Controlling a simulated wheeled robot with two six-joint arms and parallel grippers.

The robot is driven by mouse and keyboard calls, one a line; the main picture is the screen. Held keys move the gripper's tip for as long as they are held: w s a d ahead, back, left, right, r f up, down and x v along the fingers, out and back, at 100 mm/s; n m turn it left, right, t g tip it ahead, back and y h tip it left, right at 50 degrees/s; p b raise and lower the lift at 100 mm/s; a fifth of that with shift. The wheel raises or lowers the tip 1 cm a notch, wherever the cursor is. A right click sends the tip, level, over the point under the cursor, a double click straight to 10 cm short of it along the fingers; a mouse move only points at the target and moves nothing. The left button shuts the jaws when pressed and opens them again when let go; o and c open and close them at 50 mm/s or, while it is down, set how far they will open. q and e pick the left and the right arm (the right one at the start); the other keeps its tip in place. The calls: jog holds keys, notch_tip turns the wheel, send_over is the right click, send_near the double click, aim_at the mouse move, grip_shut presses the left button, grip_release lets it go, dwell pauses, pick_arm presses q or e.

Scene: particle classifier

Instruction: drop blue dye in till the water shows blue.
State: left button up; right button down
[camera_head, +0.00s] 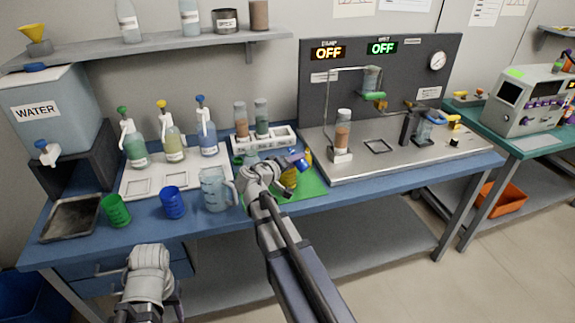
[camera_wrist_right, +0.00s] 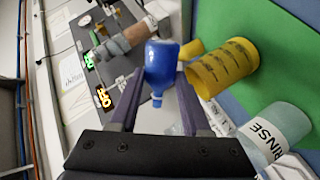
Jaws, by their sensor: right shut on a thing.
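My right gripper (camera_wrist_right: 160,75) is shut on a small blue dropper bottle (camera_wrist_right: 161,67), with its narrow tip towards the wrist camera. In the head view the bottle (camera_head: 297,160) shows above the green mat (camera_head: 312,186), partly hidden by my right wrist. A clear measuring jug (camera_head: 213,190) with pale contents stands to the left, apart from the bottle. A yellow measuring cup (camera_head: 289,177) is close by on the mat; it also shows in the wrist view (camera_wrist_right: 222,68). A blue-topped squeeze bottle (camera_head: 207,138) stands in the white tray. My left arm shows at the lower left, its fingers unseen.
A blue cup (camera_head: 173,203) and green cup (camera_head: 116,210) stand near the front edge. A vial rack (camera_head: 264,141) is behind my gripper. A RINSE container (camera_wrist_right: 277,125) is close in the wrist view. A water tank (camera_head: 50,108) and steel apparatus (camera_head: 460,158) flank the bench.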

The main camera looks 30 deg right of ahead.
jog(key=shift+f, duration=0.1)
dwell(0.6)
jog(key=shift+r+n+g+p, duration=0.5)
jog(key=shift+n+p, duration=0.15)
jog(key=shift+n, duration=0.15)
dwell(1.7)
jog(key=shift+f+n+g, duration=0.5)
jog(key=shift+n, duration=0.2)
dwell(2.4)
